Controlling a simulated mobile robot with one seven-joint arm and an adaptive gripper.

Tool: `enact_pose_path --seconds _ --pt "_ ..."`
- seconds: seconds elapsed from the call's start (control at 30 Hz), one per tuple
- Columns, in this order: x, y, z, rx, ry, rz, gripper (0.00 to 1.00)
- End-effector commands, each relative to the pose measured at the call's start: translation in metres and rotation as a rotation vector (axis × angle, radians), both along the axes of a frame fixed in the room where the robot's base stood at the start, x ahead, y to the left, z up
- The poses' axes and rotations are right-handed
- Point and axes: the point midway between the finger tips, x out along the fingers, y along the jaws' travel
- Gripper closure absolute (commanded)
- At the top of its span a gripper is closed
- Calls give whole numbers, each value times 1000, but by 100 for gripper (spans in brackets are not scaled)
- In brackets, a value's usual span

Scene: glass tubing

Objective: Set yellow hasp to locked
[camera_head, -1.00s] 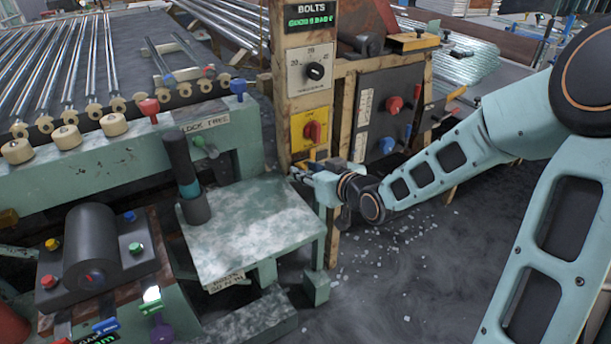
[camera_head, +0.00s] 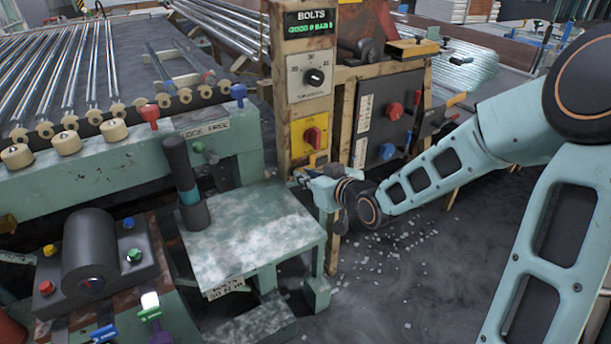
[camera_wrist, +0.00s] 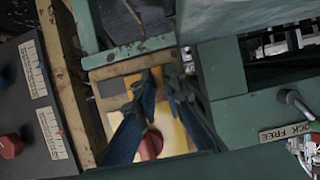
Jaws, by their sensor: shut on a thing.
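A yellow plate with a red rotary knob (camera_head: 314,136) is mounted on the wooden post, and the knob also shows in the wrist view (camera_wrist: 151,147). My gripper (camera_head: 304,174) is at the post just below this plate. In the wrist view my gripper's two dark blue fingers (camera_wrist: 164,80) reach across the yellow plate, with their tips close together at its far edge. They are shut on a small part there, apparently the yellow hasp. The fingers mostly hide that part, so its position cannot be read.
A green bench (camera_head: 250,238) with an upright black handle (camera_head: 181,165) stands left of the post. A dark panel (camera_head: 389,120) with a red knob is to the right. A dial plate (camera_head: 312,77) sits above the yellow plate. The floor (camera_head: 420,260) in front is open, with scattered pale bits.

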Motion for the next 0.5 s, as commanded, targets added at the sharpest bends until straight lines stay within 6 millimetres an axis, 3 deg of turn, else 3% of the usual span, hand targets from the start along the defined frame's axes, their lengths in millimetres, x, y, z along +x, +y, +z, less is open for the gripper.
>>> enact_pose_path --seconds 0.3,0.5 --pt "15 -22 2 2 3 -2 100" --pt "17 -25 0 0 0 -3 100"
